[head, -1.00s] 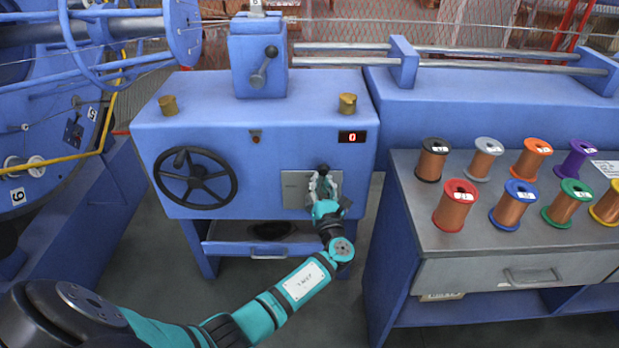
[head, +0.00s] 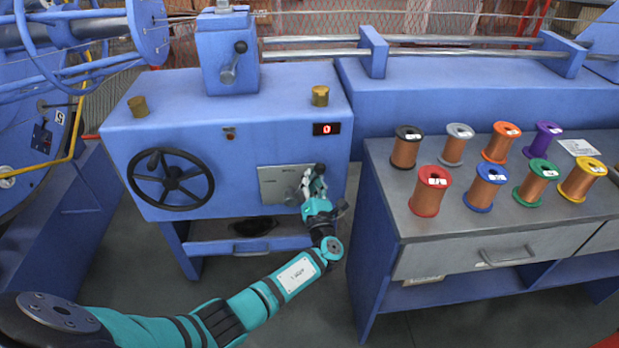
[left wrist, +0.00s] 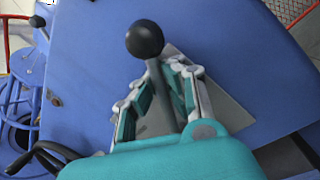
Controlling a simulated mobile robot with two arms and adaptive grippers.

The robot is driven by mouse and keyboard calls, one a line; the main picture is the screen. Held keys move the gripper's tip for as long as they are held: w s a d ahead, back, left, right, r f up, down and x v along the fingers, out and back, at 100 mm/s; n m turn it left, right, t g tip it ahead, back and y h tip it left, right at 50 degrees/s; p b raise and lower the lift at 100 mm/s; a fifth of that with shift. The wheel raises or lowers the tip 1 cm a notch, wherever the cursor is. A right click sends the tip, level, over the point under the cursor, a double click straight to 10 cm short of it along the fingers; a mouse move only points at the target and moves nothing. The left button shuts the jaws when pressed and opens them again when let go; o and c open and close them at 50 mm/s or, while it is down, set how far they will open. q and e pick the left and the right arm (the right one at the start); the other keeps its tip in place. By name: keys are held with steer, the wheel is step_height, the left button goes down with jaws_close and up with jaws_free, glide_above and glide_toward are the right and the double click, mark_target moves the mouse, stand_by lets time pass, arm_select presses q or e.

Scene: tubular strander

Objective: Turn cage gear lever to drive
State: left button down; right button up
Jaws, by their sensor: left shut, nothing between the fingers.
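The cage gear lever has a black ball knob (head: 320,168) on a grey shaft. It stands at the right part of a grey plate (head: 272,182) low on the blue machine's front. In the left wrist view the knob (left wrist: 145,40) shows beyond the fingertips, with the shaft running down toward the fingers. My left gripper (head: 310,186) is at the lever, in front of the plate's right edge. It is shut with nothing gripped, its fingers beside the shaft; contact is unclear. The lever's base is hidden by the gripper. My right gripper is not in view.
A black handwheel (head: 171,178) is left of the plate. A red display (head: 327,129) reads 0 above. Another lever (head: 232,65) is on the top box. A bench (head: 430,225) with several wire spools stands at the right. Open floor lies in front.

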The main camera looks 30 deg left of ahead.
arm_select(q)
steer(key=c, duration=2)
jaws_free()
steer(key=shift+s+d+f, duration=0.15)
steer(key=shift+d+f, duration=0.15)
steer(key=shift+f, duration=0.1)
steer(key=o, duration=0.4)
steer(key=shift+r, duration=0.15)
steer(key=shift+c, duration=0.2)
steer(key=shift+r, duration=0.1)
steer(key=v, duration=1.2)
